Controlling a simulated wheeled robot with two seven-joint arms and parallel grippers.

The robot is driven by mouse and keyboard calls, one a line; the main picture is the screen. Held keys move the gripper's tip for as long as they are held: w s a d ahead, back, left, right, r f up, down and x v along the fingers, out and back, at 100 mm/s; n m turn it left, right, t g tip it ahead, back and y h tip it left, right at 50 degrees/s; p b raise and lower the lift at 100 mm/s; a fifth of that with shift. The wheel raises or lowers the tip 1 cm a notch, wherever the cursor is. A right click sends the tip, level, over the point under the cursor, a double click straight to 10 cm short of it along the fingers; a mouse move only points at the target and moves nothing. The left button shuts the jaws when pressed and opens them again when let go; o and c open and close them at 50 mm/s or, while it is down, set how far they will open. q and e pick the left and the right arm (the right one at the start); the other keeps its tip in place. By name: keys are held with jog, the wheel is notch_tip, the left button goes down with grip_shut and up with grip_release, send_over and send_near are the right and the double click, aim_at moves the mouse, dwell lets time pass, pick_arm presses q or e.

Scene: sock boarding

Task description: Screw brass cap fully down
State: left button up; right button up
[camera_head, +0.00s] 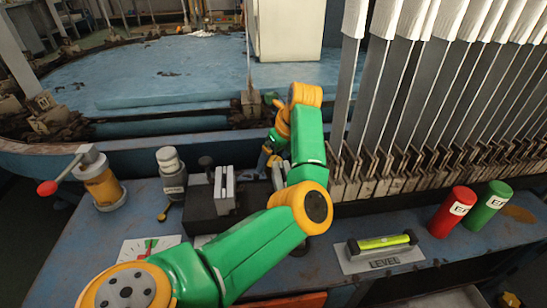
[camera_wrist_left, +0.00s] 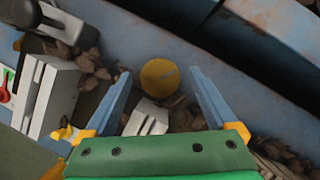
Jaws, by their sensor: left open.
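The brass cap (camera_wrist_left: 160,77) shows in the left wrist view as a round yellow disc with a faint line on its face. My left gripper (camera_wrist_left: 160,73) is open, with one blue-grey finger on each side of the cap and a visible gap to both. Height above the cap is hard to judge. In the head view my green and orange left arm reaches over the bench, and its gripper (camera_head: 268,157) is small and partly covered behind the forearm. I cannot make out the cap there. My right gripper is not in view.
Left of my arm stand a brass cylinder (camera_head: 103,187) with a red-knobbed lever, a grey bottle (camera_head: 171,175) and a dark block (camera_head: 205,210). A level (camera_head: 380,246), a red cylinder (camera_head: 452,211) and a green cylinder (camera_head: 487,209) are at right. Tall sock boards (camera_head: 400,110) stand behind.

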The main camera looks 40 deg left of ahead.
pick_arm(q)
jog(key=shift+x, duration=0.8)
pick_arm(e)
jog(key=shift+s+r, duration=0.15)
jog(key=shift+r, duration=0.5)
pick_arm(q)
jog(key=c, duration=1.4)
jog(key=shift+o, duration=0.2)
jog(key=shift+m, duration=0.4)
jog(key=m+t, duration=0.1)
jog(key=m, duration=0.1)
jog(key=m+h, duration=0.1)
jog(key=m, duration=0.1)
jog(key=shift+m+t, duration=0.3)
jog(key=shift+t, duration=0.1)
jog(key=shift+m+t, duration=0.4)
jog(key=shift+m, duration=0.6)
jog(key=shift+m+h+b, duration=0.3)
jog(key=shift+m+h, duration=0.1)
jog(key=shift+m, duration=0.3)
jog(key=shift+m+t, duration=0.3)
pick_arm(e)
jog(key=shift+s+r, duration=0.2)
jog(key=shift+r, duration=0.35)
